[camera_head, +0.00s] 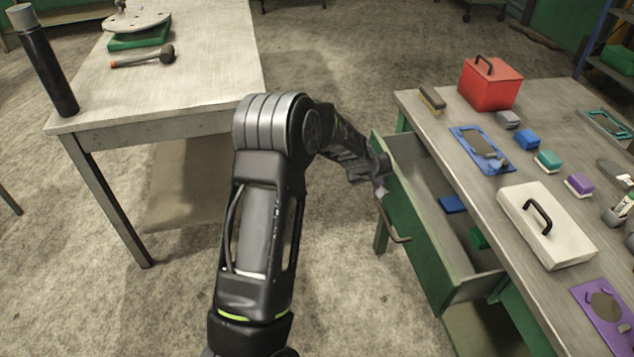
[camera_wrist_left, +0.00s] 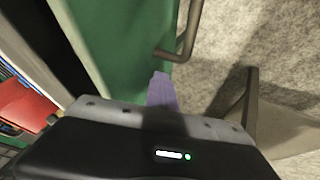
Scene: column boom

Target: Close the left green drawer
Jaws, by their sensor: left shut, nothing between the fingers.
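The left green drawer (camera_head: 413,242) stands pulled out from under the right-hand workbench, its front facing my arm. A blue block (camera_head: 452,204) and a green block (camera_head: 478,237) lie inside it. A bar handle (camera_head: 393,226) sits on the drawer front; it also shows in the left wrist view (camera_wrist_left: 188,35). My left gripper (camera_head: 381,190) is shut and empty at the drawer front, near the far end of the handle. In the left wrist view its fingers (camera_wrist_left: 162,88) are in front of the green panel (camera_wrist_left: 125,40); I cannot tell if they touch it. My right gripper is not in view.
The workbench top (camera_head: 415,110) holds a red box (camera_head: 490,86), a white lidded box (camera_head: 546,228), a blue tray (camera_head: 470,138) and several small blocks. Another table (camera_head: 190,80) stands at left with a mallet (camera_head: 145,57). Floor between them is clear.

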